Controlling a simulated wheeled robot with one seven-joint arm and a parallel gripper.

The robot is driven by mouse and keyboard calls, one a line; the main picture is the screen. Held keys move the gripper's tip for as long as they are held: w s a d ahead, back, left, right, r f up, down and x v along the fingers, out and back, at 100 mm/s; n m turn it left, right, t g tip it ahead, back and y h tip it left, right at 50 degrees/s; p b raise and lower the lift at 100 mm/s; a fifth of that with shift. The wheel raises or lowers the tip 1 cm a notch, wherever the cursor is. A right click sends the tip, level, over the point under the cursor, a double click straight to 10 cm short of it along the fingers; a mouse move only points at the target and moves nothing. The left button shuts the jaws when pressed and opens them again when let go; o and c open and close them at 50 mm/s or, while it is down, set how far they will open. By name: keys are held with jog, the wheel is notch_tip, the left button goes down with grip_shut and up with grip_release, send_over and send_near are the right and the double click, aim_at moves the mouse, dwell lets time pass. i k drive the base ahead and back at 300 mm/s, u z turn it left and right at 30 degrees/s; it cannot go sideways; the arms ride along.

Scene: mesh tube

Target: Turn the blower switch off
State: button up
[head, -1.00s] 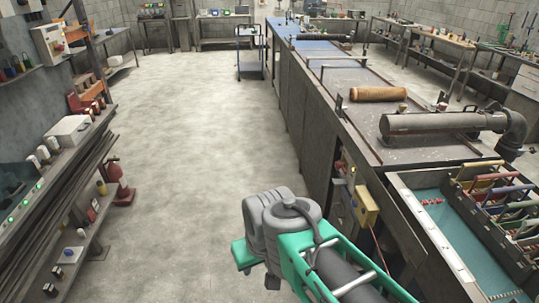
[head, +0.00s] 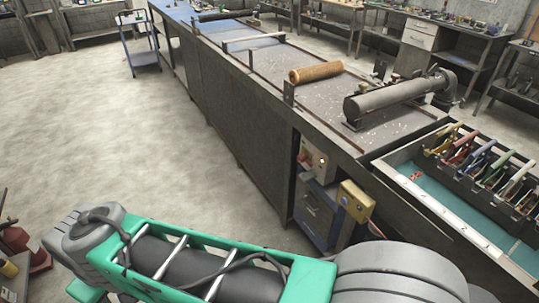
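A small pale control box (head: 314,160) is fixed to the near side of the long bench. It has a red part at its left and a small yellow lamp that looks lit. A yellow box (head: 356,202) is mounted just below and right of it. I cannot tell for sure which of these carries the blower switch, nor its position. My green and grey arm lies across the bottom of the head view, in front of and below these boxes. My gripper is not visible in this view.
The long bench (head: 240,120) runs away to the back left, bearing a brown mesh tube (head: 315,71) and a grey pipe (head: 390,101). A blue-grey cabinet (head: 320,212) stands below the control box. A tray of coloured-handled tools (head: 447,212) is at right. The floor (head: 120,130) at left is clear.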

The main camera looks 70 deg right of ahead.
aim_at(301, 158)
jog(key=z, duration=0.5)
jog(key=i, duration=1.4)
jog(key=z, duration=0.8)
jog(key=i, duration=0.25)
jog(key=z, duration=0.25)
